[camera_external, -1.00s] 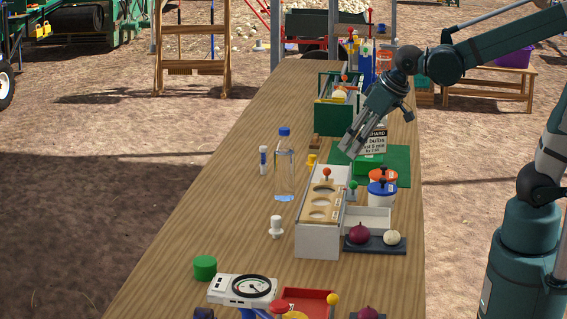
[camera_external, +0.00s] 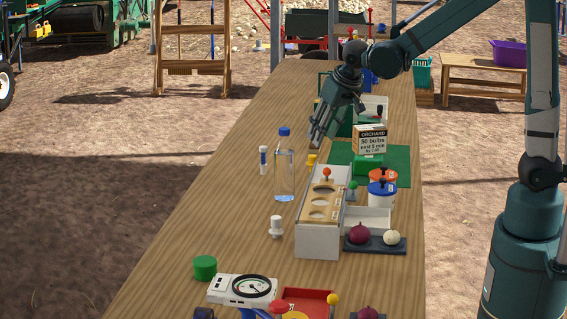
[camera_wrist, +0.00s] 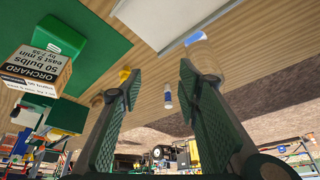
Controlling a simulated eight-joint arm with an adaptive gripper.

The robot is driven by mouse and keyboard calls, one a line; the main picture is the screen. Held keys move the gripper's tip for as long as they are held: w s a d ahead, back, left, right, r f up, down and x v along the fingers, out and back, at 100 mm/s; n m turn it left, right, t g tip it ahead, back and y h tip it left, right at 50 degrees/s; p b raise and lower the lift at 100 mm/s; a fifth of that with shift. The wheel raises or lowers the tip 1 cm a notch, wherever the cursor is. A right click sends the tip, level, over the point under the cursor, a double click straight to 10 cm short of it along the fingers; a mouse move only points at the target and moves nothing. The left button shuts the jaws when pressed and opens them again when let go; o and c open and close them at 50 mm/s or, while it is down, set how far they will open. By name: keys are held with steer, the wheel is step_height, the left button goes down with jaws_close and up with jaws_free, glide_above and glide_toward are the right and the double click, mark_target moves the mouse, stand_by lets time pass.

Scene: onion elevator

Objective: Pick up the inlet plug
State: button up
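No part is labelled as the inlet plug, and I cannot tell for certain which one it is. A small yellow plug-like piece (camera_external: 311,160) stands on the table behind the grey-white box, and it also shows beside the left finger in the wrist view (camera_wrist: 124,74). A white stopper-shaped piece (camera_external: 276,227) stands left of that box. My gripper (camera_external: 319,139) is above the table, beyond and slightly right of the yellow piece in the external view. In the wrist view its fingers (camera_wrist: 161,72) are wide apart with nothing held between them.
The orchard carton (camera_external: 369,139) and green mat (camera_external: 399,165) lie to the right. The table's left strip is mostly clear.

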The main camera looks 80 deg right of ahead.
steer(key=w+d+f+m+g+p, duration=0.1)
steer(key=w+d+f, duration=0.1)
steer(key=d, duration=0.3)
steer(key=w+d+f+m+p, duration=0.1)
steer(key=d+f, duration=0.2)
steer(key=d, duration=0.1)
steer(key=m+p, duration=0.2)
glide_above(310, 156)
steer(key=s+a, duration=0.1)
steer(key=a, duration=0.1)
steer(key=shift+g+h, duration=0.4)
steer(key=f, duration=0.4)
steer(key=shift+s+a+f, duration=0.2)
steer(key=shift+f, duration=0.15)
steer(key=shift+x, duration=1.25)
steer(key=shift+f, duration=0.15)
steer(key=shift+b+x, duration=0.65)
steer(key=shift+x, duration=1.8)
steer(key=shift+w, duration=0.15)
steer(key=shift+c, duration=0.7)
steer(key=c, duration=0.4)
